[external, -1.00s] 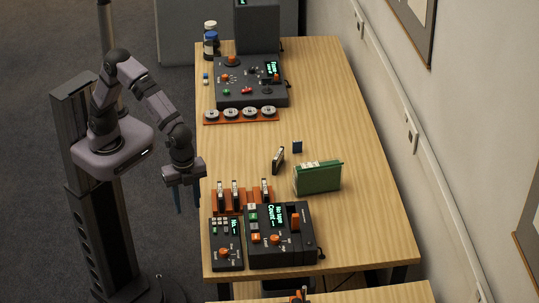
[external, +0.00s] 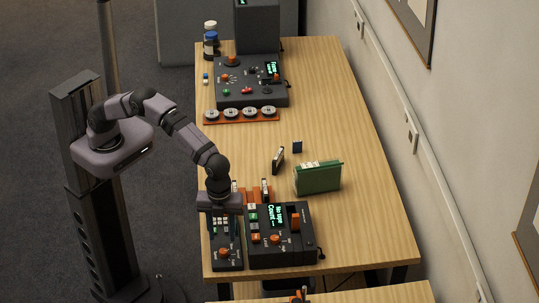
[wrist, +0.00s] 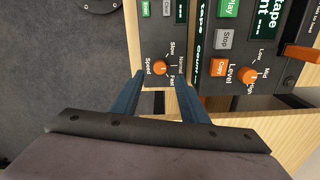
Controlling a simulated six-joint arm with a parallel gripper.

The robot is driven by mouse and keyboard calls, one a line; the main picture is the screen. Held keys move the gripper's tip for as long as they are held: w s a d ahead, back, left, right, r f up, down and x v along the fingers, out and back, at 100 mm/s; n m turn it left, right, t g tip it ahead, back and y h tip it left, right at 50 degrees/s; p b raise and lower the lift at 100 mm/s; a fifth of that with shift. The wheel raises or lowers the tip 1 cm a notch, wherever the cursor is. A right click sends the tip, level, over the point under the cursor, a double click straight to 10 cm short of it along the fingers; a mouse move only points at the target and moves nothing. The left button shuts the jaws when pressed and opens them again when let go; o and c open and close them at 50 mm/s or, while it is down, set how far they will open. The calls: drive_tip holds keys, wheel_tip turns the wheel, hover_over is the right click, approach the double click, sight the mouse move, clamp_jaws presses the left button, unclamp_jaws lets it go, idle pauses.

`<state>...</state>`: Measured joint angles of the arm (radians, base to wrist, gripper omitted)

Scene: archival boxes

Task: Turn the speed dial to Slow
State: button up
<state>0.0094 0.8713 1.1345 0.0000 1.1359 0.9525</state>
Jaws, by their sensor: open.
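The speed dial (wrist: 160,68) is an orange knob on a small dark control box (wrist: 155,24). Around it are the labels Speed, Slow, Normal and Fast; I cannot tell for sure which one its mark points to. The dial also shows in the external view (external: 224,252), near the front of the box. My gripper (wrist: 160,82) is open and empty, with its blue fingers pointing down above the box. In the wrist view the fingertips lie on either side of the dial, slightly nearer the camera; I see no contact.
A larger dark tape unit (external: 309,245) stands close on the right, with orange knobs and a lit screen. An orange rack (external: 253,194) with cassettes is behind. A green box (external: 317,178) stands farther back. The table (external: 340,240) is clear to the right.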

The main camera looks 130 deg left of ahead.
sight(223, 251)
drive_tip(key=shift+f+p, duration=0.9)
drive_tip(key=shift+f, duration=2.4)
clamp_jaws()
